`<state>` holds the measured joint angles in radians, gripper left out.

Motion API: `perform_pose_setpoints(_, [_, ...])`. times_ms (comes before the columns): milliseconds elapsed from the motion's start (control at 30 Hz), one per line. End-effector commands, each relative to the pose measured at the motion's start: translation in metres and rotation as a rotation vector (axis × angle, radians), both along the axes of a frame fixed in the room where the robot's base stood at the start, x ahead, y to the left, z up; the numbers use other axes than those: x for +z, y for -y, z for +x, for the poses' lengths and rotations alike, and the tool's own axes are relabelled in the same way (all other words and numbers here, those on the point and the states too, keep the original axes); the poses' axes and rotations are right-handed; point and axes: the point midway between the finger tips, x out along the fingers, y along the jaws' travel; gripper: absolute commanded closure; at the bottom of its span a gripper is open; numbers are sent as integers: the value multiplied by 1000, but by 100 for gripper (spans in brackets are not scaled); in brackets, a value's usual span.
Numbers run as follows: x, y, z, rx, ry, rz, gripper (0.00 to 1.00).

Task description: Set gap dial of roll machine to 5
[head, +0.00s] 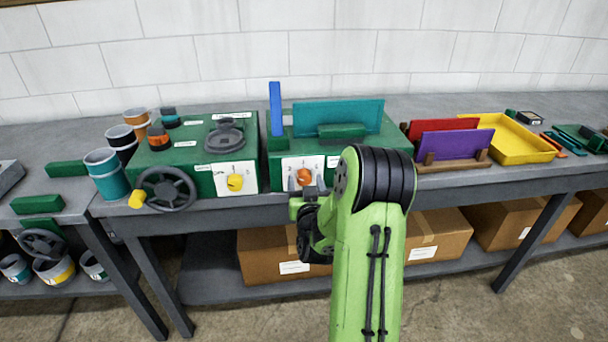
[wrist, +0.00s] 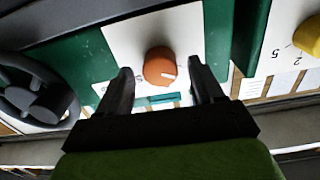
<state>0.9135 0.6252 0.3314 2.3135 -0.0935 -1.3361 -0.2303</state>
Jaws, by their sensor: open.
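A green machine (head: 395,140) with a teal sheet on top has a white front plate with an orange dial (head: 304,175). In the wrist view the orange dial (wrist: 160,67) sits between the fingers of my gripper (wrist: 160,84), which is open and appears apart from it. The dial's pale pointer mark is on its right side in that view; its scale numbers are too hidden to read. In the head view my gripper (head: 305,192) is just in front of the dial, partly covered by my arm. I cannot read which machine is the roll machine.
A second green machine (head: 190,150) on the left has a yellow dial (head: 235,182) and a handwheel (head: 168,190). Another handwheel (wrist: 35,95) shows at left in the wrist view. Purple sheet (head: 455,145) and yellow tray (head: 510,140) stand right.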

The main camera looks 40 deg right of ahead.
Motion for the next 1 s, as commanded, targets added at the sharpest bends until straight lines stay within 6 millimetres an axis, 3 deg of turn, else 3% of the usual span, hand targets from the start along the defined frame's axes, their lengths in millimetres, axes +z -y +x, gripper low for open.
perform_pose_setpoints(167, [0, 0, 0, 0, 0, 0, 33])
perform_pose_setpoints(533, [0, 0, 0, 0, 1, -1, 88])
perform_pose_setpoints(1000, [0, 0, 0, 0, 68, 96, 89])
